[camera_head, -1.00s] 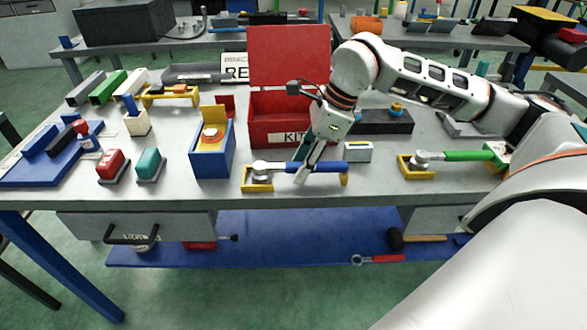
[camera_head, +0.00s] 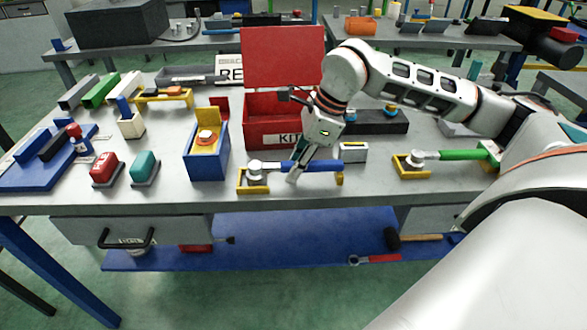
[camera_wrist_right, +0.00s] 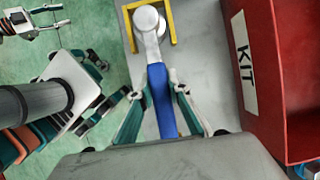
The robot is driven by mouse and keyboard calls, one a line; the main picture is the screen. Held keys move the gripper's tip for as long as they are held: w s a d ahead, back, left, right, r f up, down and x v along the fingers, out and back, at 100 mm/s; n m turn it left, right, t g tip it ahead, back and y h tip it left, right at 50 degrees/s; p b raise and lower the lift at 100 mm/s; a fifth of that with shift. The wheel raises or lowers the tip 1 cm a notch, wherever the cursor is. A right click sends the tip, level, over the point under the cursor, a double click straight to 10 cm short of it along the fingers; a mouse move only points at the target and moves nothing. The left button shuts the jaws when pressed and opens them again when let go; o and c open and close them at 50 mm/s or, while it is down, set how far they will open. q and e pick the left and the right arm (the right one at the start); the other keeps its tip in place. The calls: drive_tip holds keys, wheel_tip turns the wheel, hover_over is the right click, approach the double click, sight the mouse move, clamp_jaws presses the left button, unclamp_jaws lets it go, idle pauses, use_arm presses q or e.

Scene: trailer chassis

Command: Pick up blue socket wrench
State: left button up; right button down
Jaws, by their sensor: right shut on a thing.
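The blue socket wrench (camera_head: 320,166) lies near the front edge of the bench, with its silver head (camera_head: 255,171) at the left over a yellow holder (camera_head: 252,182). My right gripper (camera_head: 297,171) comes down on the wrench from above and is shut on its blue handle. The right wrist view shows the blue handle (camera_wrist_right: 161,100) between the two fingers (camera_wrist_right: 162,112), with the silver head pointing away toward the yellow holder (camera_wrist_right: 171,22). I cannot tell whether the wrench is clear of its holder.
The open red KIT box (camera_head: 272,123) stands just behind the wrench. A blue box (camera_head: 207,163) stands to the left. A green-handled wrench (camera_head: 455,155) lies to the right in another yellow holder. A small grey box (camera_head: 353,152) stands close to the gripper.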

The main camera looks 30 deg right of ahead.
use_arm(q)
drive_tip(key=shift+s+d+r+p, duration=0.15)
drive_tip(key=shift+r+p, duration=0.25)
drive_tip(key=shift+p, duration=0.3)
drive_tip(key=shift+s+d+r+p, duration=0.1)
drive_tip(key=shift+r+p, duration=0.3)
drive_tip(key=shift+p, duration=0.25)
use_arm(e)
wheel_tip(320, 180, up, 20)
drive_tip(key=shift+f, duration=0.2)
use_arm(q)
drive_tip(key=shift+w+r, duration=0.1)
drive_tip(key=shift+r, duration=0.15)
drive_tip(key=shift+w, duration=0.1)
use_arm(e)
drive_tip(key=shift+a, duration=0.15)
